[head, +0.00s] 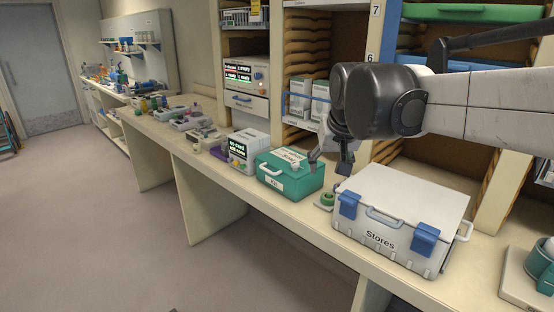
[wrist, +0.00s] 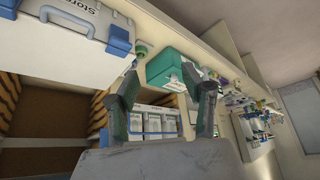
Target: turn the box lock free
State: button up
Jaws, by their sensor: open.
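My gripper (head: 330,163) is open and empty, above the bench between the two boxes and touching neither as far as I can tell. In the wrist view its fingers (wrist: 160,85) are spread, with the Stores box (wrist: 70,28) upper left and the green box (wrist: 165,68) beyond them.
A small green round item (head: 327,199) sits between the boxes. A monitor (head: 247,150) stands left of the green box. Shelves with white cartons (head: 310,97) rise behind. A teal item on a pale base (head: 545,262) is at far right. The floor in front is clear.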

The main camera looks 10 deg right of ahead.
jog(key=w, duration=1.6)
jog(key=m+g+p, duration=0.1)
jog(key=p, duration=0.1)
send_near(295, 162)
jog(key=x, duration=0.9)
jog(key=shift+f+p, duration=0.1)
jog(key=shift+p, duration=0.2)
jog(key=shift+g, duration=0.3)
grip_shut()
